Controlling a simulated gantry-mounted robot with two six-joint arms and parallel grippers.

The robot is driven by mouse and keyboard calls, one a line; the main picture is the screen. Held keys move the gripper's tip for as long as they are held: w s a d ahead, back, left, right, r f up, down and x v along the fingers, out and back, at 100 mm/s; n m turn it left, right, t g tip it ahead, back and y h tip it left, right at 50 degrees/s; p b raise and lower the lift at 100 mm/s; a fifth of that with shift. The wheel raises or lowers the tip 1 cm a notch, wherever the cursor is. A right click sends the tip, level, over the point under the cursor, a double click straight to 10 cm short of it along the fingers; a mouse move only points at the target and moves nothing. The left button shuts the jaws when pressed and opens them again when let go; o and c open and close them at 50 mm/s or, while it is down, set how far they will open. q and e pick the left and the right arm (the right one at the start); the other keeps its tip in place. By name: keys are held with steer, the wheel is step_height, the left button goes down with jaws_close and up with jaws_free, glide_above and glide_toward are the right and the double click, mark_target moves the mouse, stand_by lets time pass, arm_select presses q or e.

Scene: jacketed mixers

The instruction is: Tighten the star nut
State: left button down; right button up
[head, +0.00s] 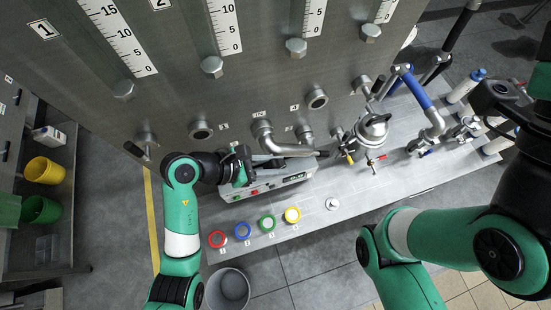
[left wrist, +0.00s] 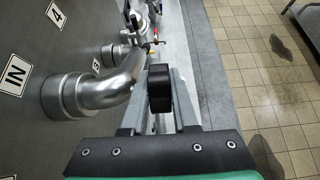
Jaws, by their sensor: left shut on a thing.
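The star shape cannot be made out from this side. In the head view the piece is hidden by the gripper. My right gripper is not in view; only my right arm's links show at the right.
A bent steel pipe (left wrist: 105,88) stands close to the left of the fingers. The control box (head: 262,188) is on the bench. A steel vessel (head: 371,132) with valves stands to the right. A grey bin (head: 228,289) is on the floor.

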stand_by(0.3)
arm_select(q)
steer(key=c, duration=0.7)
jaws_free()
steer(key=b+v, duration=0.1)
steer(key=v, duration=1)
steer(key=shift+s+a+r, duration=0.1)
steer(key=shift+a+r, duration=0.05)
steer(key=shift+r, duration=0.1)
